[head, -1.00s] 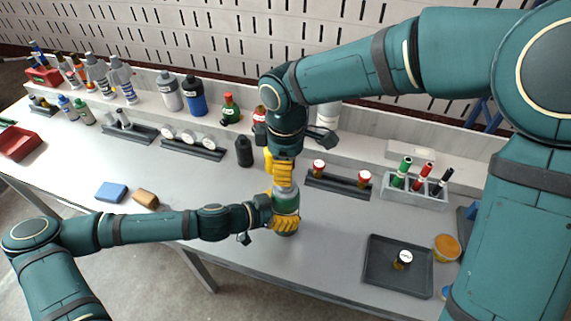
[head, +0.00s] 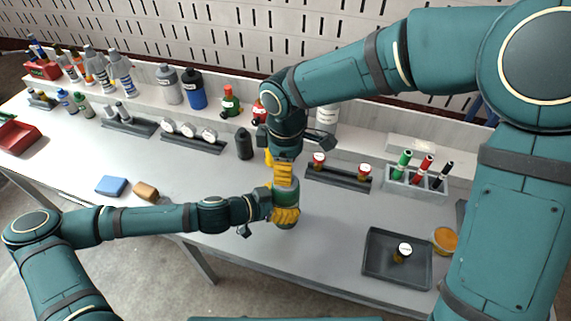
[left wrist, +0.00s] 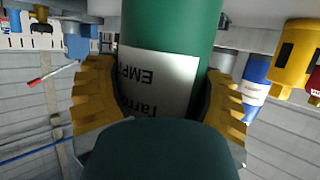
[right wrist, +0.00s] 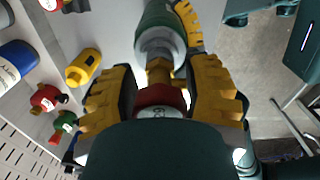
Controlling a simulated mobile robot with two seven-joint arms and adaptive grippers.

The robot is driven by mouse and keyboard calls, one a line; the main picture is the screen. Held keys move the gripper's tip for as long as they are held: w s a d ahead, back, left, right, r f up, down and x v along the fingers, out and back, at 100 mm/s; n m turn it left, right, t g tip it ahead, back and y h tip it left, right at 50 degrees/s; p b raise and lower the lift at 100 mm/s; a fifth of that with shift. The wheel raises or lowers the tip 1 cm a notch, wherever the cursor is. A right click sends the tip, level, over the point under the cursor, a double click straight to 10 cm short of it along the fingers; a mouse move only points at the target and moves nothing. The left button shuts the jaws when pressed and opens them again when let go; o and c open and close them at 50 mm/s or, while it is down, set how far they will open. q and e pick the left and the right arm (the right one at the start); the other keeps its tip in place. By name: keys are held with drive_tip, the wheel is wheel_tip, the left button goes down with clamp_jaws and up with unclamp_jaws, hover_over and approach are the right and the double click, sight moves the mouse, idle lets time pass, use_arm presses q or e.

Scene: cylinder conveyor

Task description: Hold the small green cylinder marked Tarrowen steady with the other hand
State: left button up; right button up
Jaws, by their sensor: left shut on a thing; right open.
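The small green cylinder (head: 286,194) stands upright over the front middle of the table; I cannot tell whether its base touches it. My left gripper (head: 286,215) is shut around its body from the left. In the left wrist view the green body (left wrist: 170,30) carries a white label (left wrist: 158,78), upside down, partly reading "Tarr" and "EMP". My right gripper (head: 283,172) points down over its top. In the right wrist view its open fingers (right wrist: 162,85) stand either side of the cylinder's brass valve (right wrist: 158,72) and red cap (right wrist: 160,97).
A dark tray (head: 385,273) with a small white-topped item (head: 404,250) is at the right. A rack (head: 338,178) with red-topped items is behind. A blue block (head: 111,186) and a brown block (head: 145,191) lie left.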

clamp_jaws()
drive_tip(key=m, duration=0.5)
drive_tip(key=shift+m, duration=0.3)
drive_tip(key=shift+o, duration=0.8)
unclamp_jaws()
wheel_tip(320, 180, up, 12)
use_arm(q)
drive_tip(key=o, duration=1.2)
